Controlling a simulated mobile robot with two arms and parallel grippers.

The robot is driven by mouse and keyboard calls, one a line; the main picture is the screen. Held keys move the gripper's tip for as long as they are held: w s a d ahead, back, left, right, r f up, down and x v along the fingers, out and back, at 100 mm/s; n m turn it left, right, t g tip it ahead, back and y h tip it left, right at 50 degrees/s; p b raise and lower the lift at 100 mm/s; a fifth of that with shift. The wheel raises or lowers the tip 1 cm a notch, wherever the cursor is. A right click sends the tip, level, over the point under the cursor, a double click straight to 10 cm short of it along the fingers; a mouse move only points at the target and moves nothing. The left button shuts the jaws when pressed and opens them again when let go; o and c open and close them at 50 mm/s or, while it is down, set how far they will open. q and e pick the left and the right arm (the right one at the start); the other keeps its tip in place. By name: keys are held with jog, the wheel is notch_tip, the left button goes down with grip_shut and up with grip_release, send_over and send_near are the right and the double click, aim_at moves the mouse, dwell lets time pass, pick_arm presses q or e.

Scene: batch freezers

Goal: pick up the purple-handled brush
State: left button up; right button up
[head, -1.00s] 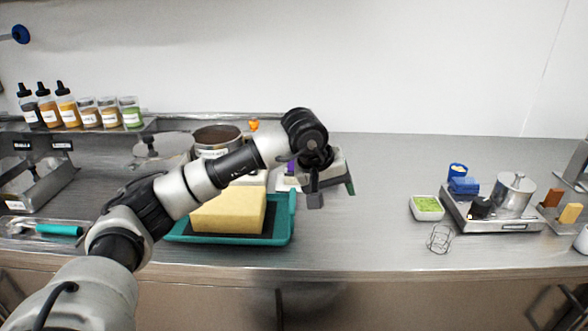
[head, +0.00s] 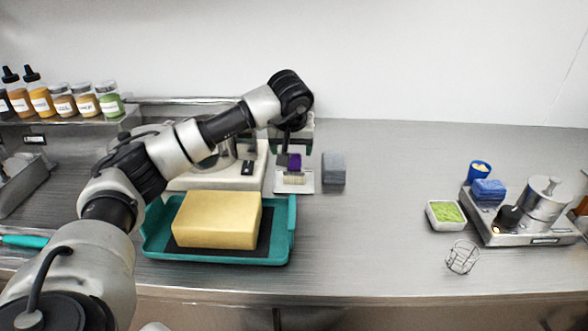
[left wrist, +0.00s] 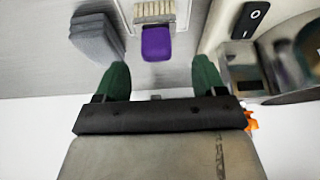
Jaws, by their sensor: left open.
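The purple-handled brush (head: 295,162) lies on a small white tray (head: 308,185) left of the counter's middle, its pale bristles toward the front edge. My left gripper (head: 294,149) is open just behind and over the handle in the head view and partly covers it. In the left wrist view, the purple handle (left wrist: 156,43) lies ahead of the gap between the two green-tipped fingers (left wrist: 161,76). The fingers are apart from each other, with nothing held between them. My right gripper is not in view.
A folded grey cloth stack (head: 333,168) sits close to the right of the brush. A white appliance (head: 215,178) stands to its left. A teal tray (head: 283,245) with a yellow block (head: 217,220) lies in front. The counter's middle is clear.

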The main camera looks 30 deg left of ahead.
aim_at(294, 155)
pick_arm(q)
jog(key=p+x, duration=0.1)
jog(key=x, duration=0.3)
jog(key=shift+w+d+f, duration=0.1)
jog(key=shift+w+f, duration=0.1)
jog(key=shift+w, duration=0.05)
jog(key=shift+w+f, duration=0.1)
jog(key=shift+f, duration=0.3)
jog(key=c, duration=1)
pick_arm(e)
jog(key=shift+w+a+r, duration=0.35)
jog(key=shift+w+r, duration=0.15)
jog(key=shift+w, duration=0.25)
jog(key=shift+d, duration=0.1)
